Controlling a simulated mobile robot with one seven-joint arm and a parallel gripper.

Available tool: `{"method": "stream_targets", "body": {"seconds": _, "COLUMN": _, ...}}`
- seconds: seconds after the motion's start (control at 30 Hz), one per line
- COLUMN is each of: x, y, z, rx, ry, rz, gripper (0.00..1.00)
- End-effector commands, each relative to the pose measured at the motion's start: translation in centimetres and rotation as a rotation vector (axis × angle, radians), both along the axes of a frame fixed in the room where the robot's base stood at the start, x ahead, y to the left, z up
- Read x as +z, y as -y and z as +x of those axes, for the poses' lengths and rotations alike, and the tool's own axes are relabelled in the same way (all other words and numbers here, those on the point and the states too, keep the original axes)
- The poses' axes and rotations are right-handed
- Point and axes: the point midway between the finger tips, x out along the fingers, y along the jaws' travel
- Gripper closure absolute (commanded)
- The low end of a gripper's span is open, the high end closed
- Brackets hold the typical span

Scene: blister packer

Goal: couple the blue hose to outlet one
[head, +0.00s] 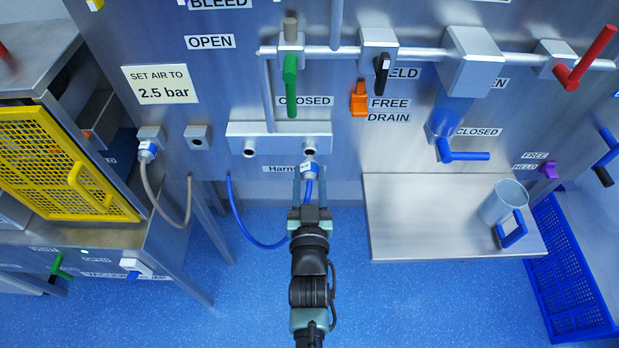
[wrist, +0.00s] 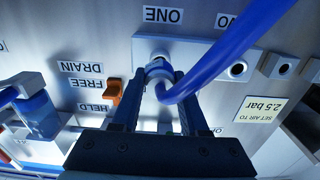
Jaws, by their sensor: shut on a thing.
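The blue hose (head: 237,208) hangs in a loop in front of the steel panel, and it crosses the wrist view (wrist: 232,45). Its blue and light grey coupling (head: 309,169) is between the fingers of my gripper (head: 309,184). In the wrist view the gripper (wrist: 160,84) is shut on the coupling (wrist: 158,69). Outlet one (head: 309,150) is the right-hand port of the manifold block (head: 279,132); its ONE label shows upside down in the wrist view. The coupling lines up with this port, close before it; I cannot tell whether they touch.
The other outlet (head: 249,152) is empty at left. A green-handled valve (head: 290,85) above stands at CLOSED. An orange latch (head: 359,98) is at right. A steel shelf (head: 420,220) with a jug (head: 498,205) juts out at right. A grey hose (head: 165,205) hangs at left.

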Motion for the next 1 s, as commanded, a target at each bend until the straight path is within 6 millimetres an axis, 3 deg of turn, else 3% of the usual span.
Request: {"method": "stream_targets", "body": {"seconds": 1.0, "x": -0.1, "y": 0.0, "z": 2.5, "rx": 0.0, "ry": 0.002, "rz": 0.0, "gripper": 1.0}}
